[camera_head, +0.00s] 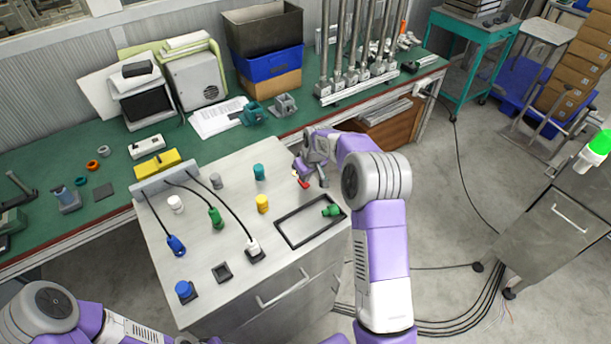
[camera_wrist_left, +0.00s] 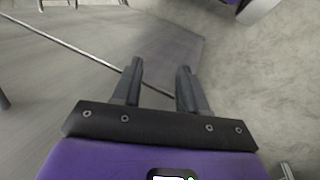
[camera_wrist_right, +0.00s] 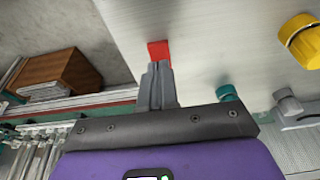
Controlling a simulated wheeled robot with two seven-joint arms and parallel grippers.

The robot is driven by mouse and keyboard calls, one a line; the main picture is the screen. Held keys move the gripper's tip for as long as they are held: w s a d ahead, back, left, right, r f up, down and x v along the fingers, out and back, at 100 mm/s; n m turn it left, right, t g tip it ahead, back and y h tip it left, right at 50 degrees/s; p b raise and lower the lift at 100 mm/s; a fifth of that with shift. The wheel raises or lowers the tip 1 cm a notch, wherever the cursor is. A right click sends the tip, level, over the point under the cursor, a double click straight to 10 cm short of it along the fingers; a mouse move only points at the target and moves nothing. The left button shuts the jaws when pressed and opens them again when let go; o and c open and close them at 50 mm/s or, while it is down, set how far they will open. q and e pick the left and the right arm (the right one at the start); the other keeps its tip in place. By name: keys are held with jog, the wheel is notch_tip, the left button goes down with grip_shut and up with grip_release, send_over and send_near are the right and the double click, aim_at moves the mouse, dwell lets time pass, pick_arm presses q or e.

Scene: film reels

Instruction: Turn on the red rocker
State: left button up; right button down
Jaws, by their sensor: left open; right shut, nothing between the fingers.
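The red rocker (camera_head: 304,183) is at the far right part of the grey cabinet top. In the right wrist view the red rocker (camera_wrist_right: 158,49) shows just beyond my fingertips, its near edge hidden by them. My right gripper (camera_wrist_right: 157,66) is shut and empty, right at the rocker. I cannot tell whether it touches it. In the head view my right gripper (camera_head: 311,176) hangs over that corner and partly hides the rocker. My left gripper (camera_wrist_left: 160,68) is open and empty, away from the panel, with a grey surface and floor beyond it.
A green workbench (camera_head: 60,232) with equipment stands behind.

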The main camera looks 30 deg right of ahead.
aim_at(307, 184)
jog(key=p+v, duration=0.2)
jog(key=v, duration=0.2)
jog(key=shift+w+r+p, duration=0.25)
jog(key=shift+r+p, duration=0.15)
jog(key=shift+r, duration=0.1)
jog(key=s+r, duration=0.5)
jog(key=r, duration=0.2)
jog(key=shift+s+d+b, duration=0.15)
jog(key=shift+d+b, duration=0.15)
jog(key=shift+d, duration=0.05)
jog(key=shift+r, duration=0.2)
